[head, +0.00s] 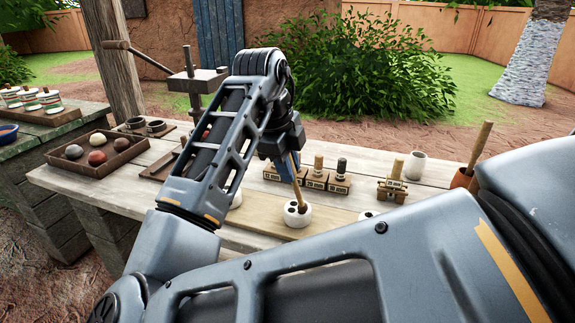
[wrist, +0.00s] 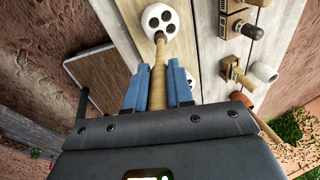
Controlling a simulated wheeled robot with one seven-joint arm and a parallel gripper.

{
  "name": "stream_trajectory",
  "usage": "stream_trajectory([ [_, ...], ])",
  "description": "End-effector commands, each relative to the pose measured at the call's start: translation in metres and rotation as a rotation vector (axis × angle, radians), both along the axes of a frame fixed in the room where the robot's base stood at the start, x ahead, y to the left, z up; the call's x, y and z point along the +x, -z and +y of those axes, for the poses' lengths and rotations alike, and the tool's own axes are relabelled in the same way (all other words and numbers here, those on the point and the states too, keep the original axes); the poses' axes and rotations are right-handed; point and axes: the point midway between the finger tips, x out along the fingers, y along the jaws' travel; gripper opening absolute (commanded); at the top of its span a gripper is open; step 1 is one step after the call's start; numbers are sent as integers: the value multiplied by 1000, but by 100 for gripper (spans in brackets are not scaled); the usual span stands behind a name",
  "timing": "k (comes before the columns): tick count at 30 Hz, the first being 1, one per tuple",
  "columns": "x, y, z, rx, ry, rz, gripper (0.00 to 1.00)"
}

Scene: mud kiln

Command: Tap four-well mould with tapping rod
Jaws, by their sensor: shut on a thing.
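The four-well mould (head: 297,216) is a small white rounded block with dark wells, standing on the plank table in the head view. It also shows at the top of the wrist view (wrist: 172,22). My gripper (head: 288,168) is shut on the tapping rod (head: 296,187), a tan wooden stick, above the mould. In the wrist view the rod (wrist: 159,75) runs between the blue fingers towards the mould. Its tip appears at the mould's near edge, by one of the wells. I cannot tell for sure whether it touches.
Behind the mould stand labelled wooden blocks with pegs (head: 318,180). To the right are a small wooden stand (head: 393,188), a pale cup (head: 415,166) and a terracotta pot (head: 464,179). A tray of balls (head: 105,163) sits at left. My arm hides part of the table.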

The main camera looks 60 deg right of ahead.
Motion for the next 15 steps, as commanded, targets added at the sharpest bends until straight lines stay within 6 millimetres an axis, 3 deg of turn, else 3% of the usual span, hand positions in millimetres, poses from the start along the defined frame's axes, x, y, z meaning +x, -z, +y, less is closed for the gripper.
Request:
stream_trajectory([
  [15,1,-44,0,-4,-2,-5,0],
])
